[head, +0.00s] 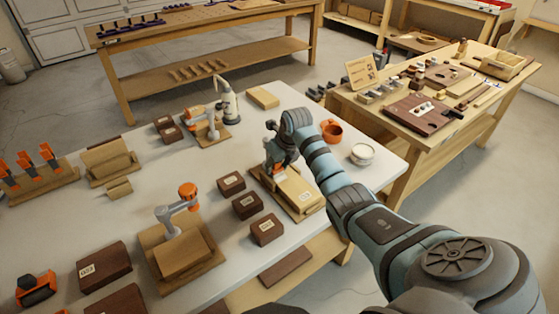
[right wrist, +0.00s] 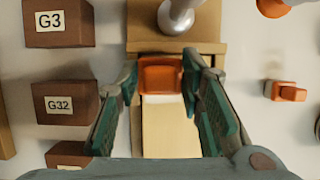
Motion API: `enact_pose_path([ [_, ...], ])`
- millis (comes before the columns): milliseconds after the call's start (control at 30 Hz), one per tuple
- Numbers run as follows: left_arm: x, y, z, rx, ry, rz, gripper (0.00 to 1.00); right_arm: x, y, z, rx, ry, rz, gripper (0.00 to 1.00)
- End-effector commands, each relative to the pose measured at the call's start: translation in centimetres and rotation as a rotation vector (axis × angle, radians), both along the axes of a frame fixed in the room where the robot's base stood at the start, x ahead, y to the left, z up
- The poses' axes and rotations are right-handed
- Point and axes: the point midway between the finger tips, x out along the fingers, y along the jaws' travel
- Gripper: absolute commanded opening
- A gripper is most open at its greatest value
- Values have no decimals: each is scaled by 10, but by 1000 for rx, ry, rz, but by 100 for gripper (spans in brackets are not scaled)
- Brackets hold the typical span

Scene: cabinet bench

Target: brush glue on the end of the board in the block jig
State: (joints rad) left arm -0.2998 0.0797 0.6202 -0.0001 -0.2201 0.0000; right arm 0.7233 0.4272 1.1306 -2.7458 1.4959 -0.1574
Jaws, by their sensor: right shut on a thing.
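My right gripper (head: 275,167) reaches down over the far end of a wooden jig at the table's right. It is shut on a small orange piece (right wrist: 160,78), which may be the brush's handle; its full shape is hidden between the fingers. In the right wrist view the fingers (right wrist: 163,85) stand on both sides of this piece. A pale board (head: 300,195) lies in the jig (head: 308,212) and also shows below the orange piece in the right wrist view (right wrist: 170,135). I cannot tell whether the held piece touches the board. My left gripper is out of view.
Several dark labelled blocks (head: 247,205) lie left of the jig. An orange pot (head: 331,133) and a white round tub (head: 362,154) stand to its right. Another jig (head: 180,255) with an orange-topped clamp (head: 188,191) stands nearer the left. A crowded side bench (head: 435,130) is at the right.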

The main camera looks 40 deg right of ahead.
Motion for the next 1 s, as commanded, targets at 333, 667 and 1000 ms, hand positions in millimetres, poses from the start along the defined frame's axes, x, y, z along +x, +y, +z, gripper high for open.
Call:
enact_pose_path([
  [333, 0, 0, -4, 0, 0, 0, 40, 0, -7, -1, -2, 0, -2, 12],
  [667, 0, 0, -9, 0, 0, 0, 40, -1, -24, 0, -2, 0, -2, 12],
  [1000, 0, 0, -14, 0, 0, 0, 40, -1, -37, 2, -1, -1, 0, 12],
])
